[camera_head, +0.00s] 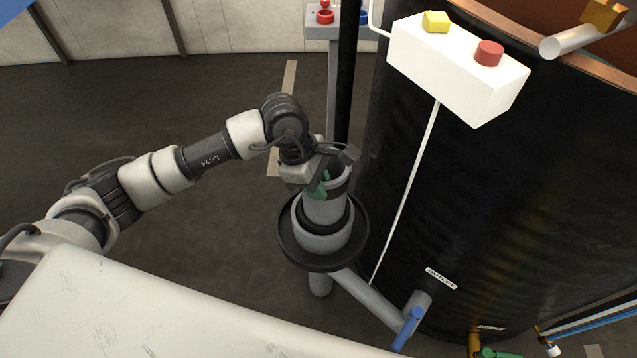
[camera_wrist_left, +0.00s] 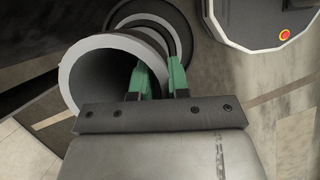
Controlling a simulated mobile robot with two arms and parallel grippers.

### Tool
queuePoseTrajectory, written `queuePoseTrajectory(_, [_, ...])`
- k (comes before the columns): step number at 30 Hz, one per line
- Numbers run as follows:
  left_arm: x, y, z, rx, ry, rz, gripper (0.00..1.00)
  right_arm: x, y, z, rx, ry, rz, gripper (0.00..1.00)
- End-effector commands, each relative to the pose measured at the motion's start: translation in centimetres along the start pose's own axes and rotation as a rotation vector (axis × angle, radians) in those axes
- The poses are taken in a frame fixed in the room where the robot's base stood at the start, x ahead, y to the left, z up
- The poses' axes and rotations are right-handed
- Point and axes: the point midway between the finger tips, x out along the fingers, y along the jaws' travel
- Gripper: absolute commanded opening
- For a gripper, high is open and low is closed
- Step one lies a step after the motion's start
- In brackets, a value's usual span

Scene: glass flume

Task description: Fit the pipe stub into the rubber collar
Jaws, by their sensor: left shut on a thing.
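The pipe stub (camera_head: 325,208) is a short, light grey, hollow cylinder, standing roughly upright in the head view. My left gripper (camera_head: 321,186) is shut on its wall near the upper end. In the left wrist view, the green fingers (camera_wrist_left: 160,80) pinch the wall of the stub (camera_wrist_left: 82,75), one inside the bore and one outside. The black rubber collar (camera_head: 325,229) sits in a grey socket below the stub. The collar also shows behind the stub in the left wrist view (camera_wrist_left: 185,35), partly hidden. I cannot tell whether the stub's lower end is inside it. My right gripper is not in view.
A wide black dish (camera_head: 290,249) surrounds the socket. A grey pipe (camera_head: 368,295) with a blue valve handle (camera_head: 408,330) runs from it to the large black tank (camera_head: 470,200). A white box (camera_head: 455,75) with yellow and red buttons hangs on the tank rim. Dark floor lies clear at left.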

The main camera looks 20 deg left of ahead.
Motion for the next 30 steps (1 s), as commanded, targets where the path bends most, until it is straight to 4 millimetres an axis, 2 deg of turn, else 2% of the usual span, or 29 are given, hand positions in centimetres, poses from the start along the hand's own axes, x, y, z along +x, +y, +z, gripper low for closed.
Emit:
queuePoseTrajectory(10, [0.2,0.0,-0.1,0.001,-0.001,0.002,0.00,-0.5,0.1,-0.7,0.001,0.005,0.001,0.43])
queuePoseTrajectory(11, [0.2,0.0,-0.1,0.001,-0.001,0.002,0.21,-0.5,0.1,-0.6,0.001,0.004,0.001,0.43])
queuePoseTrajectory(16, [0.2,0.0,-0.1,0.000,-0.001,0.001,0.46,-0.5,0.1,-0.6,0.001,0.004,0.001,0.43])
queuePoseTrajectory(25, [0.1,0.0,-0.1,-0.001,0.001,0.000,0.46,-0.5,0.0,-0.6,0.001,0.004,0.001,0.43])
queuePoseTrajectory(30, [-2.0,0.1,-0.1,0.001,0.002,0.003,0.46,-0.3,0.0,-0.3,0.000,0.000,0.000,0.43])
